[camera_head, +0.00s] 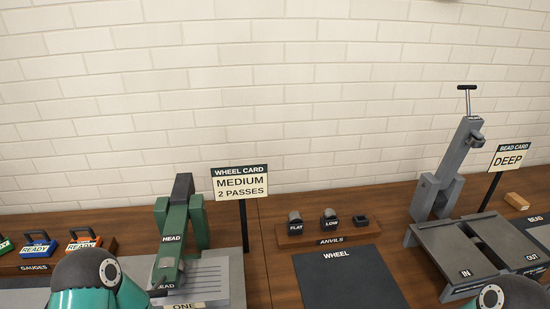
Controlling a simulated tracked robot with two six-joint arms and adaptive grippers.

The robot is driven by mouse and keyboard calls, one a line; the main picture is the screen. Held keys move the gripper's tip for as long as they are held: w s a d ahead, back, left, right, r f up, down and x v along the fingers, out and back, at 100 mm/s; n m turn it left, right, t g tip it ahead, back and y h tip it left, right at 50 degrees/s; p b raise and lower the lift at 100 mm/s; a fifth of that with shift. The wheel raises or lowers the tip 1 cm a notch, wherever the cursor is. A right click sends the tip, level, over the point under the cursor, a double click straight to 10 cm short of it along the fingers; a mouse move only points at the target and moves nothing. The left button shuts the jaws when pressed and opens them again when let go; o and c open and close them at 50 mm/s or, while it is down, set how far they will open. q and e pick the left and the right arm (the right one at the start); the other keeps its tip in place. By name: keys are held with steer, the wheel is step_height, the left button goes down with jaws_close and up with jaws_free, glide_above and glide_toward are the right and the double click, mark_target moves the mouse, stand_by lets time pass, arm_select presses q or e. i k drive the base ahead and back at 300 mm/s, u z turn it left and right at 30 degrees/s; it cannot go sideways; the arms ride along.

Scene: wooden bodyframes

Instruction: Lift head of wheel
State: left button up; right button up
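The green machine (197,226) stands on a grey base at the left-centre of the bench. Its green arm labelled HEAD (171,240) slopes down from a dark top pivot toward the front. A small grey metal part (166,269) is at the arm's lower end, above a partly hidden label. The head appears lowered; any gap beneath it cannot be made out. The WHEEL CARD (240,184) beside it reads MEDIUM, 2 PASSES. Teal and dark links of my arms show at the bottom left and bottom right. Neither gripper is in view.
An anvil rack (327,240) holds FLAT, LOW and a third dark block. In front lies the bare dark WHEEL mat (345,285). The grey bead machine (447,175) with IN and OUT plates stands right. Orange and blue gauges (83,239) sit left. A brick wall is behind.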

mark_target(170, 270)
steer(key=u, duration=0.3)
steer(key=k, duration=1.6)
steer(key=z, duration=0.3)
steer(key=i, duration=1.05)
